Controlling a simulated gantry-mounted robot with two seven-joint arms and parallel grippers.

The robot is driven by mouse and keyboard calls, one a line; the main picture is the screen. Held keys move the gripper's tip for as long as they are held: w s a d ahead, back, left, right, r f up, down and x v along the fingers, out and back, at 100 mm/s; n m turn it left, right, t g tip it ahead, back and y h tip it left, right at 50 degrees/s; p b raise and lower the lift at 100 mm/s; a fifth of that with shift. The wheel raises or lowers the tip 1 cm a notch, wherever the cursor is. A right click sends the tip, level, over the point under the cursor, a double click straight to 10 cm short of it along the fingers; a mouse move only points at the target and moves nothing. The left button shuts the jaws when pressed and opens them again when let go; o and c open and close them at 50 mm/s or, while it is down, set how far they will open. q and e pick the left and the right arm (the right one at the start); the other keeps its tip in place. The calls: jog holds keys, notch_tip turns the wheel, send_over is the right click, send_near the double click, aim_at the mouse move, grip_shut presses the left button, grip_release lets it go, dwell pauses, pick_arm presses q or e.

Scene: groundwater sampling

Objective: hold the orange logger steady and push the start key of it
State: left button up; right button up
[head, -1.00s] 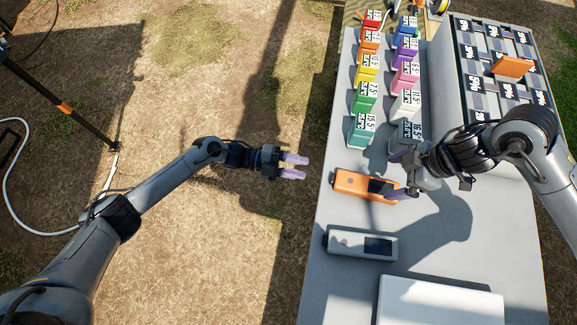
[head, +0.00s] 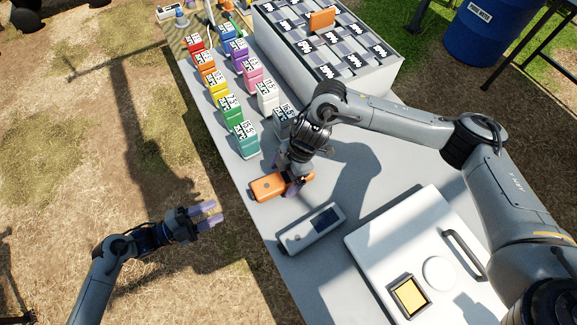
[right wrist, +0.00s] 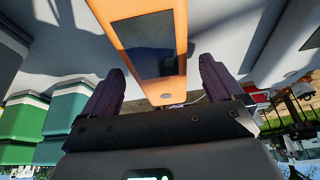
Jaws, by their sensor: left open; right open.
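The orange logger (head: 266,187) lies flat on the grey table, its right end partly hidden by my right gripper (head: 294,186). In the right wrist view the logger (right wrist: 125,35) shows its dark screen between the two spread fingers of my right gripper (right wrist: 160,85). The fingers stand on either side of it with a visible gap; the gripper is open. A small oval mark (right wrist: 166,97) shows at the logger's near end; I cannot tell whether it is the start key. My left gripper (head: 208,214) is open and empty, left of the table edge over the ground.
A grey-white handheld device (head: 312,229) lies just in front of the logger. A white case (head: 385,225) with a handle fills the table's front right. Two rows of coloured labelled blocks (head: 228,108) stand behind. A sectioned box (head: 375,75) with an orange piece (head: 322,20) is farther back.

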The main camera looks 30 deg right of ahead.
jog(key=shift+a+f, duration=0.25)
jog(key=shift+f, duration=0.35)
jog(key=c, duration=1.1)
pick_arm(q)
grip_shut()
dwell(0.3)
dwell(0.5)
